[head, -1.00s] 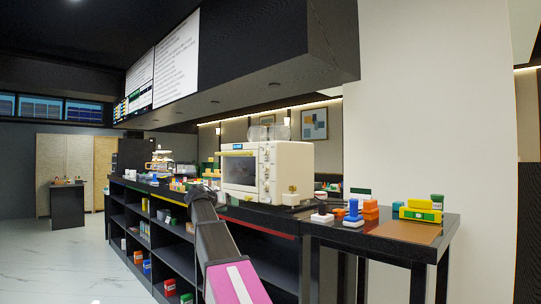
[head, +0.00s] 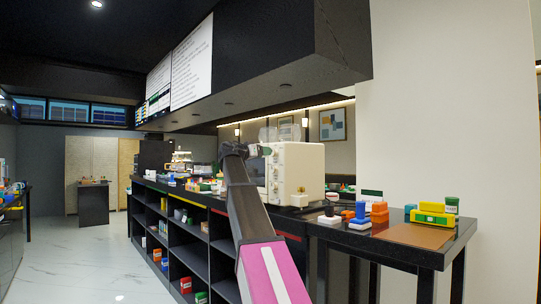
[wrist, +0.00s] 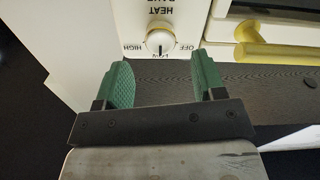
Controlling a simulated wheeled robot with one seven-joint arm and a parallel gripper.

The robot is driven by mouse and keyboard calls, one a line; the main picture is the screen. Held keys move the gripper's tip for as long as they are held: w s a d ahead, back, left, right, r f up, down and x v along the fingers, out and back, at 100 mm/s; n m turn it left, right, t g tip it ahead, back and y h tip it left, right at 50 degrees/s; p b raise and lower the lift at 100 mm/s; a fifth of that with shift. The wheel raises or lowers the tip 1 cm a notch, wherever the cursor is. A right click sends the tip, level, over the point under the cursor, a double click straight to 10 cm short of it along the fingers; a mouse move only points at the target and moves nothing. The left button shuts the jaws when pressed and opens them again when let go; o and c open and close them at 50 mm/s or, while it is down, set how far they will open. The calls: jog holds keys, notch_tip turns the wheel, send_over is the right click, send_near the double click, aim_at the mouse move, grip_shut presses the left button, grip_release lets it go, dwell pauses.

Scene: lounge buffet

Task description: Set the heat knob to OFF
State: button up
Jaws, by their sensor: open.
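The heat knob (wrist: 160,42) is a small white dial on the cream oven's front panel, seen upside down in the wrist view. HIGH is printed to its left and OFF to its right, with partly hidden lettering below it. A dark mark on the knob points down in the picture, between HIGH and OFF. My gripper (wrist: 162,66) has its green fingers spread, one on each side below the knob, empty and apparently not touching it. In the head view my gripper (head: 252,151) is in front of the oven (head: 302,168), hiding part of its front.
A yellow oven handle (wrist: 275,52) lies right of the knob. The dark counter (wrist: 270,85) runs beneath the panel. Coloured blocks (head: 432,216) and a brown board (head: 410,235) occupy the right-hand table. The floor at left (head: 70,250) is clear.

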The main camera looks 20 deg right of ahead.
aim_at(274, 153)
jog(key=shift+x, duration=2.45)
jog(key=c, duration=0.9)
